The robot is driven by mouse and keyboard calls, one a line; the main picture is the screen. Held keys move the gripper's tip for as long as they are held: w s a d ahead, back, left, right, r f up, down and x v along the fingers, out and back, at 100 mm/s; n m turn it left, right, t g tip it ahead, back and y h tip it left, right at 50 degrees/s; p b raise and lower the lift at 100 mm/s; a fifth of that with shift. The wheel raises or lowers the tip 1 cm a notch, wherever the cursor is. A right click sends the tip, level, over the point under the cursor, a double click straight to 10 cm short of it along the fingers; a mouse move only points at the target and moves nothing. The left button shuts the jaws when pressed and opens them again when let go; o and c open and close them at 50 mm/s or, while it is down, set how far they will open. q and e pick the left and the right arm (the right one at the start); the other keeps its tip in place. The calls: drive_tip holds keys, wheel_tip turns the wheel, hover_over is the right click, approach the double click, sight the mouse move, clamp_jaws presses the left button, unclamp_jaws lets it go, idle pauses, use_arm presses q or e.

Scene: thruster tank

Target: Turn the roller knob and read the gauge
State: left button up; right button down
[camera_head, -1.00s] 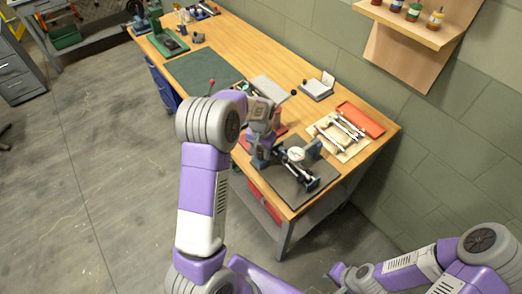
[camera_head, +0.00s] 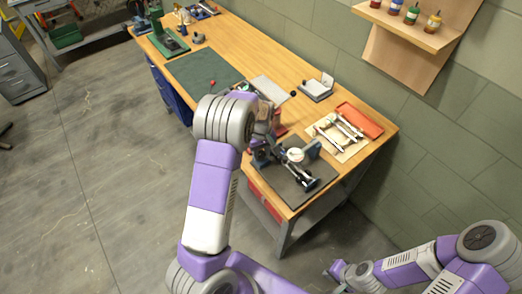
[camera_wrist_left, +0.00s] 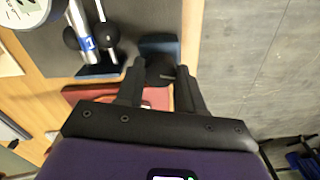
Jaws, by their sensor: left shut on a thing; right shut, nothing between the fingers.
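The test fixture stands on a dark grey mat (camera_head: 312,190) at the near end of the bench. Its round white-faced gauge (camera_head: 295,155) is also cut off at the top left of the left wrist view (camera_wrist_left: 28,8); I cannot read it. My left gripper (camera_wrist_left: 160,78) is shut on a dark round knob (camera_wrist_left: 159,68) in front of a blue block (camera_wrist_left: 160,46). In the head view my left arm partly hides that grip. My right gripper (camera_head: 332,272) is low at the bottom right, shut and empty, away from the bench.
Right of the fixture, wrenches lie on a pale sheet (camera_head: 328,146) beside an orange tray (camera_head: 360,120). A green mat (camera_head: 203,75) lies further back. A shelf with bottles (camera_head: 415,25) hangs on the wall. A red object (camera_wrist_left: 95,94) lies beside the left gripper.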

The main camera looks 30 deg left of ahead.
sight(261, 153)
use_arm(q)
drive_tip(key=shift+n, duration=0.7)
drive_tip(key=o, duration=1)
drive_tip(key=shift+o, duration=0.2)
drive_tip(key=shift+r, duration=0.1)
wheel_tip(261, 153, up, 8)
drive_tip(key=shift+f+p, duration=0.25)
drive_tip(key=shift+p, duration=0.2)
drive_tip(key=shift+w, duration=0.1)
